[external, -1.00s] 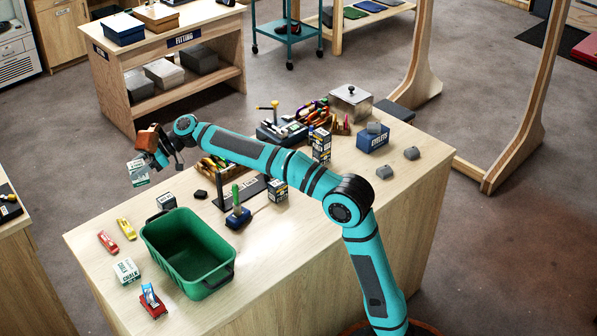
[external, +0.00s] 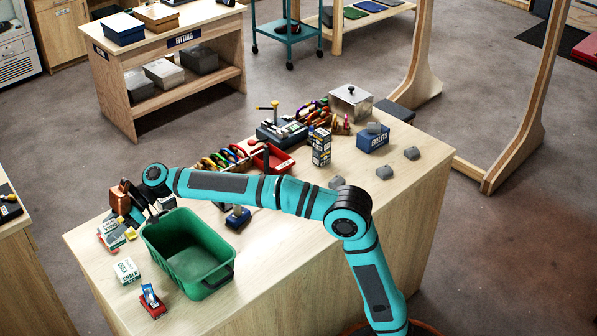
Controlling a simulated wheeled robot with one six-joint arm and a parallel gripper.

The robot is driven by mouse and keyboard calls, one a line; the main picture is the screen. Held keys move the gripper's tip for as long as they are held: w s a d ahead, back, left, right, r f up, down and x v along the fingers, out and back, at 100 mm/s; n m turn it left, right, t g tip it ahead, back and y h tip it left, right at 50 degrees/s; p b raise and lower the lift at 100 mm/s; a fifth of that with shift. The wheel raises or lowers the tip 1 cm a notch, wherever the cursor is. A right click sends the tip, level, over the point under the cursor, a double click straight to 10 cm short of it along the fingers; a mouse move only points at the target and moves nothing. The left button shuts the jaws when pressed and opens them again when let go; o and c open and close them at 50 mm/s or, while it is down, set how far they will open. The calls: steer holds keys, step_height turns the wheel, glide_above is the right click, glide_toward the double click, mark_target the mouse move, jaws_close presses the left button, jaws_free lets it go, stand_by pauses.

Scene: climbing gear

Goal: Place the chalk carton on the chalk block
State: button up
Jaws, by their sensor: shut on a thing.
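The chalk carton (external: 108,229), a small white box with green print, is held by my gripper (external: 124,217) low over the table's left part. My gripper is shut on it and partly hides it. The chalk block (external: 127,271), a white block with green lettering, sits on the table nearer the camera, apart from the carton. Whether the carton touches anything beneath it cannot be told.
A green open bin (external: 190,255) stands right of the block. A red clamp-like tool (external: 151,302) lies in front of it. A yellow item (external: 131,233) lies under my gripper, partly hidden. Tool racks and boxes fill the table's back.

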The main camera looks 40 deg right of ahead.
step_height(320, 180, down, 11)
steer(key=shift+r, duration=0.1)
stand_by(0.5)
steer(key=o, duration=1)
steer(key=shift+d+r, duration=0.1)
steer(key=shift+d, duration=0.15)
steer(key=v, duration=1)
steer(key=shift+d+r, duration=0.15)
steer(key=shift+d, duration=0.25)
steer(key=shift+d+r, duration=0.1)
steer(key=shift+d, duration=0.25)
